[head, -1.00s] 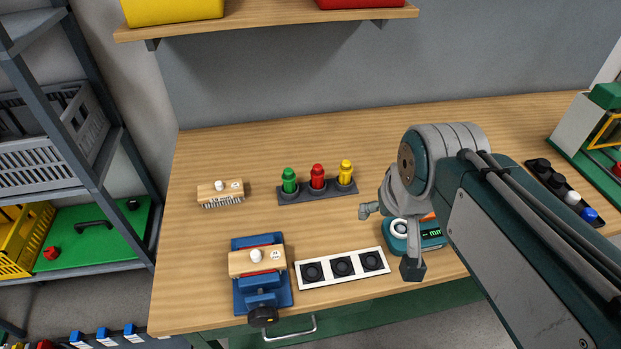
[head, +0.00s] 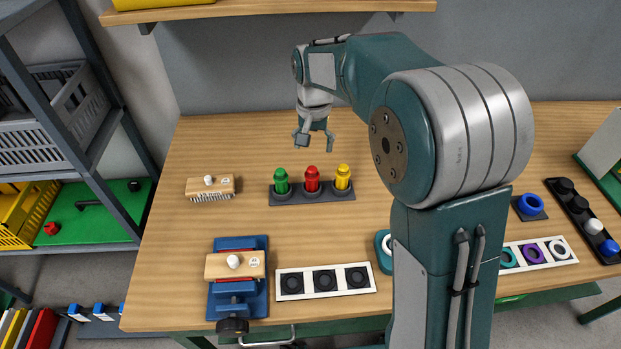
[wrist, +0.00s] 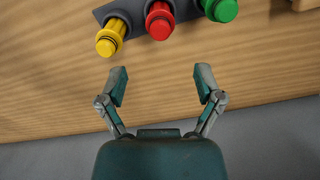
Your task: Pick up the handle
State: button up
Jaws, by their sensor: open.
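A dark, bar-shaped handle (head: 91,203) lies on the green surface (head: 108,218) of the left shelf rack, away from the bench. A metal pull handle (head: 268,341) also shows under the bench's front edge. My gripper (head: 316,146) is open and empty above the back middle of the bench, pointing down, far to the right of the dark handle. In the wrist view my gripper's two fingers (wrist: 160,80) are spread with nothing between them. Neither handle shows in the wrist view.
Green (head: 281,181), red (head: 312,180) and yellow (head: 342,178) pegs stand in a dark rack below my gripper. A wooden brush (head: 222,187), a blue vise (head: 238,300) and a white socket strip (head: 308,282) are on the bench. The back left of the bench is clear.

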aim_at(311, 178)
jog(key=f, duration=0.4)
jog(key=shift+d+f, duration=0.1)
jog(key=shift+d, duration=0.2)
jog(key=shift+s+a+f, duration=0.1)
jog(key=shift+a+f, duration=0.25)
jog(key=shift+f, duration=0.25)
jog(key=f, duration=0.4)
jog(key=shift+s+a+f, duration=0.1)
jog(key=shift+s+f, duration=0.15)
jog(key=shift+f, duration=0.25)
jog(key=c, duration=1.2)
